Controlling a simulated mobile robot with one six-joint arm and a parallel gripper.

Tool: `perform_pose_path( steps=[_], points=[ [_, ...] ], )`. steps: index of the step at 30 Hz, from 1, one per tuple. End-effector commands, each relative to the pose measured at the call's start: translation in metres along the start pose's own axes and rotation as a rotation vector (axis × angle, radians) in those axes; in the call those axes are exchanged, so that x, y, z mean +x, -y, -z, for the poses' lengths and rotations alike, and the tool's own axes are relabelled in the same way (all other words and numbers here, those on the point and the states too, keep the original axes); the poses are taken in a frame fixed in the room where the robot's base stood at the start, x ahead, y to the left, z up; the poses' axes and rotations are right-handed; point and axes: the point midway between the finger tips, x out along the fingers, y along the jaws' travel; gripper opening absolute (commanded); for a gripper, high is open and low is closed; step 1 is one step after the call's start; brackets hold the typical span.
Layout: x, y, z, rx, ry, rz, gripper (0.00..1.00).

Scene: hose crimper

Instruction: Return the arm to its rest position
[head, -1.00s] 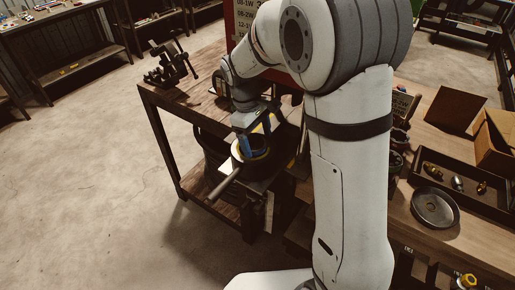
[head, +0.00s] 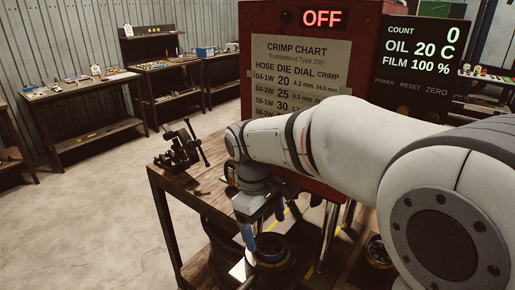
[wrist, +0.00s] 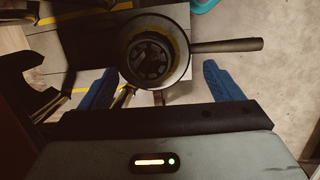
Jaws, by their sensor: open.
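My gripper (head: 262,232) points down at the front of the crimper in the head view, its blue fingers apart. In the wrist view my gripper (wrist: 166,92) shows two blue fingers spread wide with nothing between them. My white arm reaches across from the right.
The red crimper (head: 358,22) with its chart and an "OFF" display stands behind my arm. A black screen (head: 420,50) reads count 0. A dark vise (head: 178,150) sits on the wooden bench (head: 160,178) at left. Open floor lies left of the bench.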

Motion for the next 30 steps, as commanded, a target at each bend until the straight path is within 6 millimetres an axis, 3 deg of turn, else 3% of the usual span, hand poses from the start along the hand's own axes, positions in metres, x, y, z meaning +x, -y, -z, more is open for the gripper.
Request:
perform_pose_path(
  steps=[7,12,15,21,30],
  points=[
    [0.006,-0.009,-0.071,0.317,-0.14,0.005,0.86],
    [0.023,-0.002,-0.125,0.605,-0.263,0.008,0.86],
    [0.033,0.003,-0.147,0.74,-0.321,0.008,0.86],
    [0.045,0.009,-0.167,0.88,-0.381,0.008,0.86],
    [0.046,0.01,-0.168,0.894,-0.386,0.01,0.86]
  ],
)
